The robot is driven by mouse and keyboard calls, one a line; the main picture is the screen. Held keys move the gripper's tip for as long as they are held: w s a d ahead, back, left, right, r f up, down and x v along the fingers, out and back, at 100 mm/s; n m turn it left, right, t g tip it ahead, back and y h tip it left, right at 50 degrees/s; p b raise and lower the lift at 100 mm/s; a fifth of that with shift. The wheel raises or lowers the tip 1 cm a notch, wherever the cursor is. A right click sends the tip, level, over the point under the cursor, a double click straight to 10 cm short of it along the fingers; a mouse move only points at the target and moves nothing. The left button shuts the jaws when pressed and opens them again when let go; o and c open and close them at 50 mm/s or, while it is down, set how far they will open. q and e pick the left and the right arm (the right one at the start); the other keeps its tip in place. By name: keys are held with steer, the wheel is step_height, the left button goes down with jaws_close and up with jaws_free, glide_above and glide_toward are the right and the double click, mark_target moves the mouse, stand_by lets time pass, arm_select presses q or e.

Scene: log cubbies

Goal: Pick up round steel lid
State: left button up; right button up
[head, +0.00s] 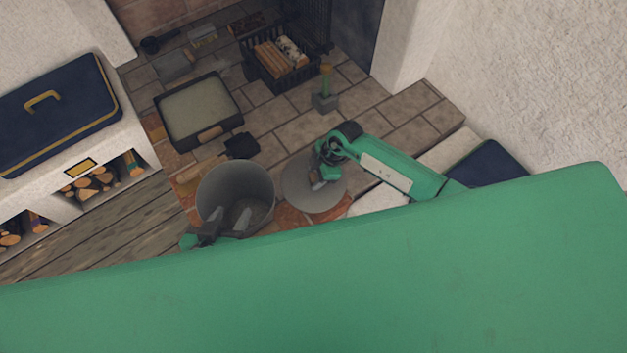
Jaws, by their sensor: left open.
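The round steel lid (298,192) is a flat grey disc on the brick hearth, just right of a grey metal bucket. My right gripper (318,182) is over the lid and hides part of its middle and right side. I cannot tell whether it touches the lid or whether its fingers are open. My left gripper (229,220) is open, its two grey fingers apart, in front of or over the near side of the bucket (222,184). Nothing shows between them.
A large pan of ash (202,108) and a dark glove-like item (242,145) lie beyond the bucket. Log cubbies (90,188) line the left.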

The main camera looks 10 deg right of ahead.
steer(key=c, duration=0.6)
steer(key=shift+o, duration=0.2)
steer(key=shift+r, duration=0.15)
